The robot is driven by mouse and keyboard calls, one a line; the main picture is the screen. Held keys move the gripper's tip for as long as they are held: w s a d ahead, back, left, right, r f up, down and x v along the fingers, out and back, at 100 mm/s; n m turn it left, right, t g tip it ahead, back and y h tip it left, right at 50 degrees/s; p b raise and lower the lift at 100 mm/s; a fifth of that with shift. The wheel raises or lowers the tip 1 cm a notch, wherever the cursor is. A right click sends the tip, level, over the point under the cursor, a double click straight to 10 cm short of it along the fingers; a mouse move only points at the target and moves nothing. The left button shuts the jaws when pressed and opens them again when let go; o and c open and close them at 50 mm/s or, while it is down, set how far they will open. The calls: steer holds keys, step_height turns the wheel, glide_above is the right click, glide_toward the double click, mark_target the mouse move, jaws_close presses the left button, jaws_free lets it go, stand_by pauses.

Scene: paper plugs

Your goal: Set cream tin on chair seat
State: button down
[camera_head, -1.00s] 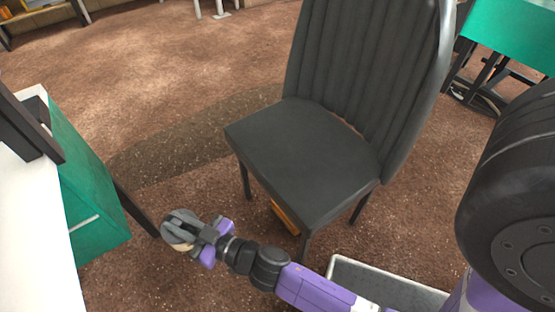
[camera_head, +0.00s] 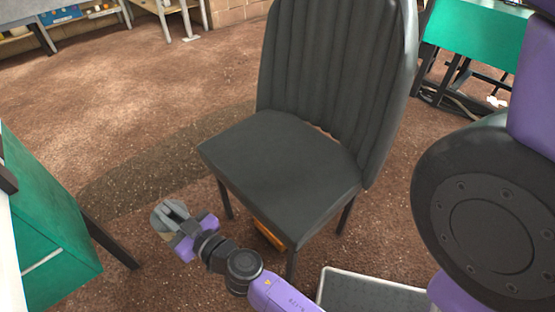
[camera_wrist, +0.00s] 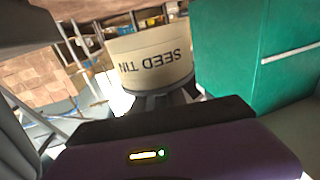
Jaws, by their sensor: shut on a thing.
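The cream tin (camera_wrist: 150,60), lettered "SEED TIN", fills the upper middle of the wrist view, with its lettering upside down there. My gripper (camera_wrist: 150,98) is shut on it. In the head view my gripper (camera_head: 170,218) is at the lower left, to the left of the dark grey chair. The chair seat (camera_head: 275,165) is bare and lies to the right of my gripper. The tin is apart from the seat.
The ribbed chair back (camera_head: 325,75) rises behind the seat. A green cabinet (camera_head: 45,235) stands at the left and also shows in the wrist view (camera_wrist: 255,50). An orange object (camera_head: 268,234) lies under the chair. A grey tray (camera_head: 370,292) is at the bottom. Brown floor lies open behind.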

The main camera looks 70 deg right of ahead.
steer(key=shift+w+d+r+m+g+h, duration=0.1)
steer(key=shift+d+r+m+g+h, duration=0.15)
steer(key=shift+d, duration=0.25)
steer(key=shift+d+r+m+g+h, duration=0.1)
steer(key=shift+d+r+m+h, duration=0.05)
steer(key=shift+d+h, duration=0.3)
steer(key=s+d+r+m+g+h, duration=0.3)
steer(key=d+r+m+g+h, duration=0.15)
steer(key=d, duration=0.45)
steer(key=s+d+r+m+g+h, duration=0.3)
steer(key=d+r+g+h, duration=0.15)
steer(key=d, duration=0.45)
steer(key=s+d+r+m+g+h, duration=0.1)
steer(key=s+d+r+m+g, duration=0.25)
steer(key=s+g, duration=0.2)
steer(key=s+d+r+m+g, duration=0.3)
steer(key=s+m+g, duration=0.1)
steer(key=s, duration=0.2)
steer(key=b, duration=0.7)
glide_above(270, 173)
steer(key=shift+g, duration=0.3)
steer(key=shift+f, duration=9.75)
steer(key=shift+f, duration=0.15)
steer(key=c, duration=1.4)
jaws_free()
steer(key=shift+o, duration=0.2)
